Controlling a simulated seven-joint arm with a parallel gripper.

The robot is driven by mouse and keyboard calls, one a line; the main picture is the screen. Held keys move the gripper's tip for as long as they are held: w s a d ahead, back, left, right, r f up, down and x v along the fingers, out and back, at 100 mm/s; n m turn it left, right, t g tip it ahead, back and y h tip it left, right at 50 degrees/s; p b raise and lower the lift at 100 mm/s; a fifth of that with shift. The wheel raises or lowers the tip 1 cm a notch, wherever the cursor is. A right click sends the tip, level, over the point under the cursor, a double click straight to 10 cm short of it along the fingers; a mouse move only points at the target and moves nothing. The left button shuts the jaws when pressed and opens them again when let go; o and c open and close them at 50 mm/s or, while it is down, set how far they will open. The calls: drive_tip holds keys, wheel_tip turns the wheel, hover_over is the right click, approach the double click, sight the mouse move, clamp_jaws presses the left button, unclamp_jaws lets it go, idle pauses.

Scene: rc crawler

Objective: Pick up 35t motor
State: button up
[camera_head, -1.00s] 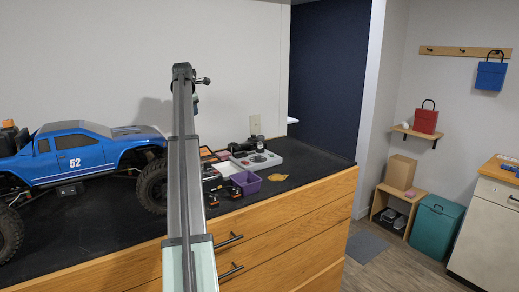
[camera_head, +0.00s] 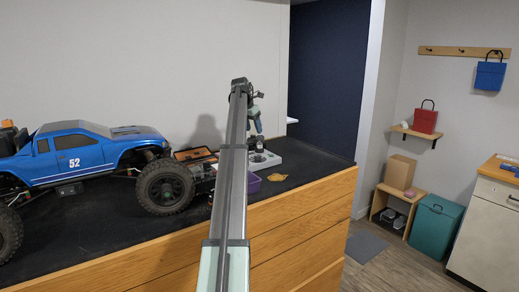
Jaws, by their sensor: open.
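My gripper (camera_head: 259,141) points down above the grey tray at the back of the black bench top. The jaws are open, but the fingertips are small and hard to make out. The light grey tray (camera_head: 274,158) has a dark round shape on it. Small dark parts stand at the tray, under and beside my gripper. I cannot tell for certain which of them is the 35t motor, and my arm and gripper cover part of this area. I cannot tell whether the fingers touch anything.
A purple bin (camera_head: 253,185) stands in front of the tray, partly behind my arm. An orange-brown leaf-shaped piece (camera_head: 277,177) lies to its right. A blue RC truck (camera_head: 85,150) fills the left of the bench. An open orange-edged case (camera_head: 193,154) lies behind its wheel. The right bench end is clear.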

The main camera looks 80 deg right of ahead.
sight(260, 147)
drive_tip(key=x, duration=0.3)
drive_tip(key=shift+d+f, duration=0.1)
drive_tip(key=shift+f, duration=0.15)
drive_tip(key=shift+s+x, duration=0.2)
drive_tip(key=shift+x, duration=1.15)
drive_tip(key=shift+s+x, duration=0.25)
drive_tip(key=shift+x, duration=1.05)
drive_tip(key=shift+r, duration=0.1)
clamp_jaws()
